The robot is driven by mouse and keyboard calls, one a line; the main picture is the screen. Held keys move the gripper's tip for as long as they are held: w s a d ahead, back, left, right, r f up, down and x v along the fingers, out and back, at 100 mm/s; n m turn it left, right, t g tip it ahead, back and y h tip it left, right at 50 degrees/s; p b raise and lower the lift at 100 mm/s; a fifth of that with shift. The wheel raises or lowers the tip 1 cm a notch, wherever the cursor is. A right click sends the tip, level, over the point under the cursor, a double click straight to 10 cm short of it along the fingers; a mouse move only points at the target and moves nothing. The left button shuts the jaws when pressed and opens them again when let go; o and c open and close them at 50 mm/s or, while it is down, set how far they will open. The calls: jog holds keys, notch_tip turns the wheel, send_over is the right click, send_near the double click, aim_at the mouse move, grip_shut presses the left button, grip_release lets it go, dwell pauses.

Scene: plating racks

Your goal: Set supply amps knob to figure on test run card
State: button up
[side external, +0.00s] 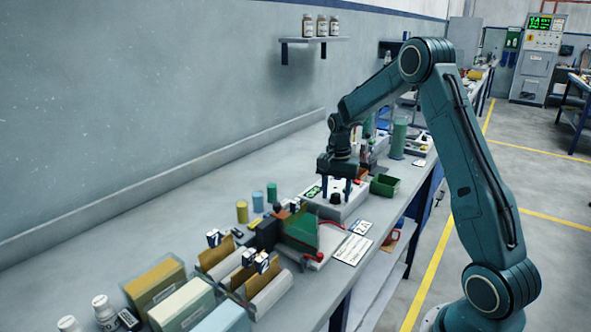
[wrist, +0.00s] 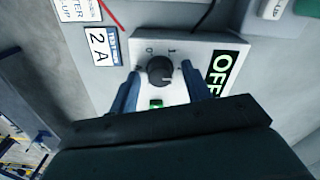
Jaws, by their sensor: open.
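The supply is a light box (side external: 345,209) on the bench, below my gripper (side external: 337,188). In the wrist view its black round knob (wrist: 160,70) sits between the two open fingers of my gripper (wrist: 161,73), with a gap on each side. Small marks, including a 0 and a 1, ring the knob; its pointer is too small to read surely. A white card (wrist: 101,46) with a blue strip reads 2 A. This card also lies by the supply (side external: 361,227) in the side view.
A larger printed card (side external: 352,249) lies near the front edge. A green bin (side external: 385,185) stands right of the supply. A green board (side external: 299,230) in a holder and file boxes (side external: 155,280) crowd the near bench. A red lead (wrist: 111,15) runs beside the 2 A card.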

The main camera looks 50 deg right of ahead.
aim_at(336, 194)
jog(key=shift+r, duration=0.15)
notch_tip(336, 194, up, 14)
jog(key=shift+f, duration=0.2)
dwell(0.4)
jog(key=shift+a, duration=0.1)
jog(key=s+a+r+n+t, duration=0.1)
jog(key=s+a+r+n, duration=0.35)
jog(key=a, duration=0.35)
jog(key=s+a+r+n+t, duration=0.25)
jog(key=s+a, duration=0.25)
jog(key=a, duration=0.3)
jog(key=s+a+f+n+t, duration=0.2)
jog(key=s+a+n, duration=0.6)
jog(key=s, duration=0.6)
jog(key=shift+a+f, duration=0.3)
jog(key=shift+f, duration=0.25)
